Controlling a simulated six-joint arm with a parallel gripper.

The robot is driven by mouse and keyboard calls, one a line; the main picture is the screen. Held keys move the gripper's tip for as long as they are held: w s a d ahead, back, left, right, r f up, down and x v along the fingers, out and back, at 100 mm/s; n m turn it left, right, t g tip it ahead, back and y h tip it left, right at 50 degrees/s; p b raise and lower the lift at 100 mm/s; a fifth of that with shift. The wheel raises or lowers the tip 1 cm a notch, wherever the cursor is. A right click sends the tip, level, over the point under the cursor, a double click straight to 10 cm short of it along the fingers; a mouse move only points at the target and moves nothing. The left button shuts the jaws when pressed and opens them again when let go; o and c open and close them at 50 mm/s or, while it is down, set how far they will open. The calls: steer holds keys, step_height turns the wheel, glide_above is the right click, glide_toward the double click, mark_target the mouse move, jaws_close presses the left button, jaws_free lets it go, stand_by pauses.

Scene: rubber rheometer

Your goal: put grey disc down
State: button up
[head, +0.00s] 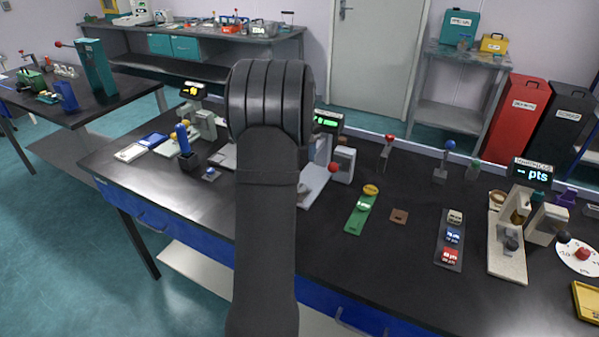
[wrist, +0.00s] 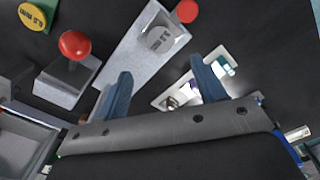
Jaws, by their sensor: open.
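A grey disc (wrist: 160,38) with dark lettering shows in the wrist view, flat on the long pale grey base (wrist: 125,63) of a device. My gripper (wrist: 161,66) is open, with its two blue fingers apart. The disc lies just beyond the fingertips, roughly in line with the gap, and nothing shows between the fingers. Whether the fingers touch the base I cannot tell. In the head view my arm hides the gripper and the disc; part of the pale base (head: 316,188) shows right of my arm.
A red ball knob (wrist: 75,45) stands on a grey block left of the base. Another red knob (wrist: 187,11) is near its far end. Black bench surface is clear in front.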

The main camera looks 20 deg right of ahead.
step_height(320, 180, up, 3)
steer(key=shift+f, duration=0.1)
stand_by(0.3)
step_height(320, 180, down, 12)
steer(key=shift+r, duration=1.75)
steer(key=shift+f, duration=0.1)
